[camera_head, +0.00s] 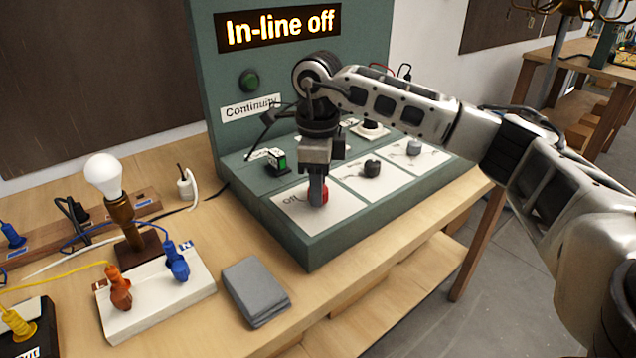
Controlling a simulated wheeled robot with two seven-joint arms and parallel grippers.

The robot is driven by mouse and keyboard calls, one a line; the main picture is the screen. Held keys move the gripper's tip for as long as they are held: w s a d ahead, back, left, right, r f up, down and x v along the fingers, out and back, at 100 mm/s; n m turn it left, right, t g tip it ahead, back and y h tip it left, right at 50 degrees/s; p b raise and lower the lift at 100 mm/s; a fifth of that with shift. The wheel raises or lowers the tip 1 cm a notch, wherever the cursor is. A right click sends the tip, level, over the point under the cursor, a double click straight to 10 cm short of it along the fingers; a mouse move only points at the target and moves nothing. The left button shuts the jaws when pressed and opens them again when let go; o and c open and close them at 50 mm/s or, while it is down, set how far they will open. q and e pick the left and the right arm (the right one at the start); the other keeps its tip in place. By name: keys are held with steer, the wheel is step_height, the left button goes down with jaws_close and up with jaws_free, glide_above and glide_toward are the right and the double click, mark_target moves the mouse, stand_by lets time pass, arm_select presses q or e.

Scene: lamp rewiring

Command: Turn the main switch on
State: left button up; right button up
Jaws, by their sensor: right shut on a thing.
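A green control panel (288,240) stands on the wooden bench, with a sloped front and an upright back. A display (279,27) on its back reads "In-line off". My right gripper (318,196) points down at the front left plate and is shut on a red knob (323,195). The gripper covers much of the knob. The plate beside it is marked "Off" (291,199); the rest of its lettering is hidden. Which control is the main switch cannot be read. My left gripper is not in view.
A green rocker switch (281,163) sits behind the knob, and dark and grey knobs (372,168) are to its right. A lamp with a white bulb (104,176), orange and blue plugs (176,262) and a grey block (256,290) stand left of the panel.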

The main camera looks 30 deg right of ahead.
steer(key=shift+r, duration=0.1)
steer(key=o, duration=1)
steer(key=shift+c, duration=0.2)
steer(key=shift+r, duration=0.5)
arm_select(q)
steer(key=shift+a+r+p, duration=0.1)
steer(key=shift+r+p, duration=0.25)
steer(key=shift+p, duration=0.4)
arm_select(e)
step_height(320, 180, up, 15)
steer(key=shift+f, duration=0.1)
